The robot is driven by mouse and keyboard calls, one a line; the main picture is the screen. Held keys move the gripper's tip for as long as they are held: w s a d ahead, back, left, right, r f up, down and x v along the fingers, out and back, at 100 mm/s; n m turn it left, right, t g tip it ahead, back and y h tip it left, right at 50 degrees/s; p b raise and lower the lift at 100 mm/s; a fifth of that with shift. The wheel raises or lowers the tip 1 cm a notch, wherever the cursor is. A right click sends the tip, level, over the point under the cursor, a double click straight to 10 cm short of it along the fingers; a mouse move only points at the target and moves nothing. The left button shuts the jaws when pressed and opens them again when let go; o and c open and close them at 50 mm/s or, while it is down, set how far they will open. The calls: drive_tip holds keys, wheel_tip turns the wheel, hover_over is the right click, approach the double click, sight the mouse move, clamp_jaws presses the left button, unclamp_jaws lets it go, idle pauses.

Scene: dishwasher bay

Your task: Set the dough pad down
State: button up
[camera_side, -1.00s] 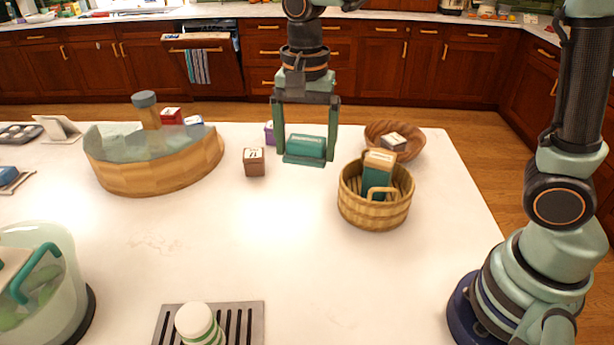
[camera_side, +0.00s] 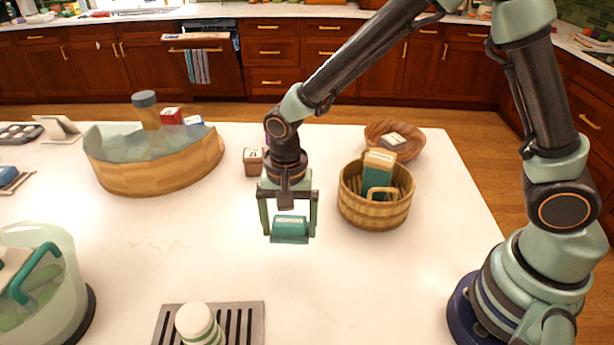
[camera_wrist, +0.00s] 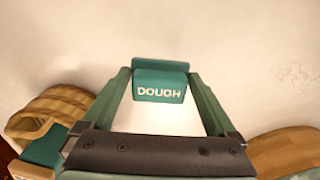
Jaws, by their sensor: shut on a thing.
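The dough pad (camera_side: 290,228) is a teal block with a flat base and white lettering. My gripper (camera_side: 289,232) is shut on it, with one finger at each side. It hangs over the white counter, left of the wicker basket; whether its base touches the counter I cannot tell. In the wrist view the pad (camera_wrist: 160,82) shows the word DOUGH and sits between the fingertips of my gripper (camera_wrist: 159,85), with plain white counter around it.
The wicker basket (camera_side: 372,212) with a teal and tan box stands to the right. A small brown box (camera_side: 252,163) is behind. A wooden-walled tub (camera_side: 160,172) stands back left, a slotted grey tray (camera_side: 240,318) at the front. The counter (camera_side: 180,245) left of my gripper is clear.

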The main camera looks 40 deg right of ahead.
sight(290, 255)
drive_tip(key=shift+f, duration=2.55)
drive_tip(key=shift+f, duration=0.1)
drive_tip(key=o, duration=1)
